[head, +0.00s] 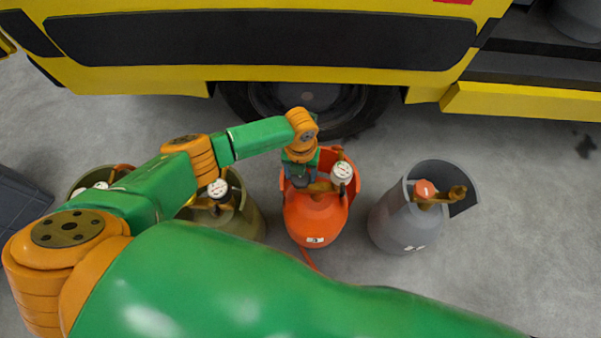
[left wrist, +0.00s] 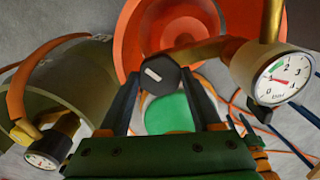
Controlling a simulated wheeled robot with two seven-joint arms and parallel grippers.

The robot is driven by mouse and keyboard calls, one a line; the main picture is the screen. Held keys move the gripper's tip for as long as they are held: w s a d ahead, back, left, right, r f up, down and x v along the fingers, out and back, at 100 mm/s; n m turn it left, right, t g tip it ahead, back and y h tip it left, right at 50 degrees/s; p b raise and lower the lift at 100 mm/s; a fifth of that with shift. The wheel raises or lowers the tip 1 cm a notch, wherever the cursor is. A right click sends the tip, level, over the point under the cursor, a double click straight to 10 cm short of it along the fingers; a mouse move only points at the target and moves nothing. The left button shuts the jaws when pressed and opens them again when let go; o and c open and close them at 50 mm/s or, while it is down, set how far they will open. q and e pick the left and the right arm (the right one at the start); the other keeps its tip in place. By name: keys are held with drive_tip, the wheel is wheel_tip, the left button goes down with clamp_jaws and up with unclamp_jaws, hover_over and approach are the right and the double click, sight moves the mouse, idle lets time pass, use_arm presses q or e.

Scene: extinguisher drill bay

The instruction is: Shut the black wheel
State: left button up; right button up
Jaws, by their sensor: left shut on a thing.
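The black wheel (left wrist: 160,74) shows in the left wrist view as a dark faceted knob with a pale mark on its face. It sits on the brass valve of the orange cylinder (head: 315,217). My left gripper (left wrist: 163,82) has one finger on each side of the wheel and is shut on it. In the head view my left gripper (head: 299,178) reaches down over the top of the orange cylinder and hides the wheel. A pressure gauge (left wrist: 282,79) is on the same valve, to the right of the wheel. My right gripper is not in view.
An olive cylinder (head: 243,222) with a gauge stands left of the orange one, and another is partly behind my arm. A grey cylinder (head: 398,225) with a red wheel (head: 424,189) stands to the right. A yellow vehicle (head: 300,74) is behind. Grey floor lies between the cylinders.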

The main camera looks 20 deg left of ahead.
use_arm(q)
drive_tip(key=m+b, duration=0.1)
drive_tip(key=m, duration=0.5)
drive_tip(key=shift+m, duration=0.5)
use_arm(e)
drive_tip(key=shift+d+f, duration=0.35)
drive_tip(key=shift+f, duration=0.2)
use_arm(q)
drive_tip(key=shift+s, duration=0.1)
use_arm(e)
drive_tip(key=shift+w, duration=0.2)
use_arm(q)
drive_tip(key=o, duration=1.4)
drive_tip(key=shift+r, duration=0.15)
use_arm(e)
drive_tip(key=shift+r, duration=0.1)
